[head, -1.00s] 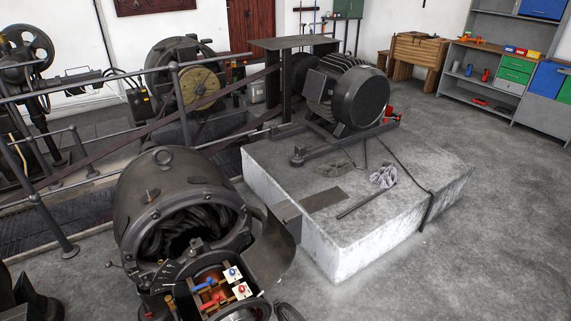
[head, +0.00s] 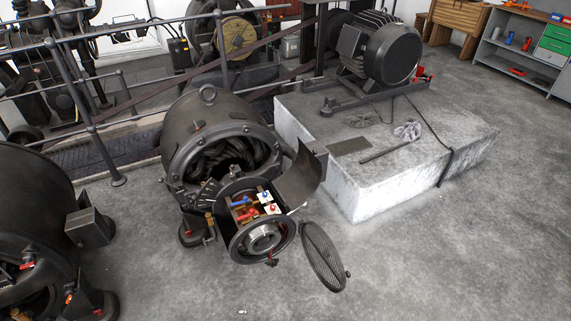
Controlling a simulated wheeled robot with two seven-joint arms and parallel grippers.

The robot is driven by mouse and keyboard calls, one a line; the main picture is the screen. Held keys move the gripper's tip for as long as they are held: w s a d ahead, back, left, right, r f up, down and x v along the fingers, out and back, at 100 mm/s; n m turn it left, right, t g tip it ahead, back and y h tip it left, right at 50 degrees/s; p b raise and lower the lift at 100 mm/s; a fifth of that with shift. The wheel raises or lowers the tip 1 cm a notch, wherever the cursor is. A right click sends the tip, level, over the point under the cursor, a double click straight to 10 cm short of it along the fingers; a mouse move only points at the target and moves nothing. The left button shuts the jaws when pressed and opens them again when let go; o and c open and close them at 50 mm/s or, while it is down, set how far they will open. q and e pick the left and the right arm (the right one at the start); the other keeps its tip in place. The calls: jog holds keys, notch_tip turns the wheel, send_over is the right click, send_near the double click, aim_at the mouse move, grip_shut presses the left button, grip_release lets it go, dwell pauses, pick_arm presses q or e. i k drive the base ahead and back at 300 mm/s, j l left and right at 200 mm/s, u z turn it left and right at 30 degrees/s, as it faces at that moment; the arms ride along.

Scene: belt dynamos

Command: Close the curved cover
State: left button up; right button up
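The curved cover (head: 300,178) is a dark bent metal plate at the right side of the round dark dynamo (head: 205,135). It stands swung out and open, beside the concrete block. The dynamo's front opening shows dark coils and, below them, terminals with blue and red parts (head: 243,207) and white blocks. A round mesh cover (head: 323,256) also hangs open at the lower right of the dynamo. Neither of my grippers shows in the head view.
A pale concrete block (head: 370,195) with a motor (head: 385,50) on it stands right behind the cover. Another dark machine (head: 30,220) is at the left edge. Railings (head: 88,110) run behind the dynamo. The floor (head: 440,265) in front and at the right is clear.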

aim_at(298, 184)
jog(key=i+l+u, duration=0.1)
jog(key=u, duration=0.35)
jog(key=l+u, duration=0.25)
jog(key=u, duration=0.2)
jog(key=l+u, duration=0.25)
jog(key=u, duration=0.25)
jog(key=l, duration=1.55)
jog(key=k+l, duration=0.15)
jog(key=l, duration=1.45)
jog(key=k+j, duration=0.1)
jog(key=j, duration=0.65)
